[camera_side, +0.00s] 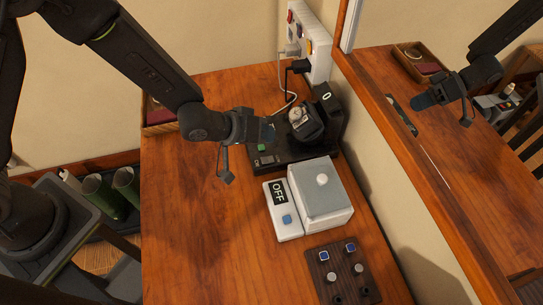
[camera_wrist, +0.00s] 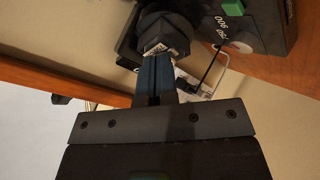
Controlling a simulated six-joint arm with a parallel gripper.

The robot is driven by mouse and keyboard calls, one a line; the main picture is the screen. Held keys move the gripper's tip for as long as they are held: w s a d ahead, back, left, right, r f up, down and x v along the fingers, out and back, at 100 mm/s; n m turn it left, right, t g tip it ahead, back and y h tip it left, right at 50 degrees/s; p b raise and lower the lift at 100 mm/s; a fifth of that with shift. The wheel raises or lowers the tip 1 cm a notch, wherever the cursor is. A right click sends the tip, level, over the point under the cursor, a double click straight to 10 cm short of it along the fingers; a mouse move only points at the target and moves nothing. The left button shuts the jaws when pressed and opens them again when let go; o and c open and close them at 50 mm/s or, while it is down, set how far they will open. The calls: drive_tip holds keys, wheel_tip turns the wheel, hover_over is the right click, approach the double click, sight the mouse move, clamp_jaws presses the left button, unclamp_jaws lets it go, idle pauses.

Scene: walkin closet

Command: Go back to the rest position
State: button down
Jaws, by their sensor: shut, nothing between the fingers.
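My gripper (camera_side: 269,131) is shut and empty. In the side view its tips are close to the left side of a watch on a dark cushion (camera_side: 309,119) in a black winder-like device (camera_side: 290,158). I cannot tell whether they touch. In the wrist view the two blue-grey fingers (camera_wrist: 155,78) lie together, pointing at the dark round holder (camera_wrist: 163,32). The device's green button (camera_side: 262,147) shows just below my gripper, and also in the wrist view (camera_wrist: 233,7).
A white box (camera_side: 325,205) with an OFF panel (camera_side: 283,210) and a dark knob board (camera_side: 343,273) stand nearer. A power strip (camera_side: 311,45) with cords is behind. A mirror (camera_side: 450,150) borders the right. The wooden top (camera_side: 195,225) is clear at left front.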

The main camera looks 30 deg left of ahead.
idle(0.3)
drive_tip(key=s+a+r+y, duration=0.3)
drive_tip(key=a+r+y, duration=0.1)
drive_tip(key=a+r, duration=0.95)
drive_tip(key=s+a+r+m+g+y, duration=0.1)
drive_tip(key=s+a+r, duration=0.2)
drive_tip(key=s, duration=0.6)
drive_tip(key=s+a+r+m+g+y, duration=0.1)
drive_tip(key=s+a+r, duration=0.3)
drive_tip(key=s, duration=0.5)
wheel_tip(320, 180, up, 2)
drive_tip(key=shift+s+r+g, duration=0.1)
drive_tip(key=shift+s+g, duration=0.05)
drive_tip(key=shift+g, duration=0.35)
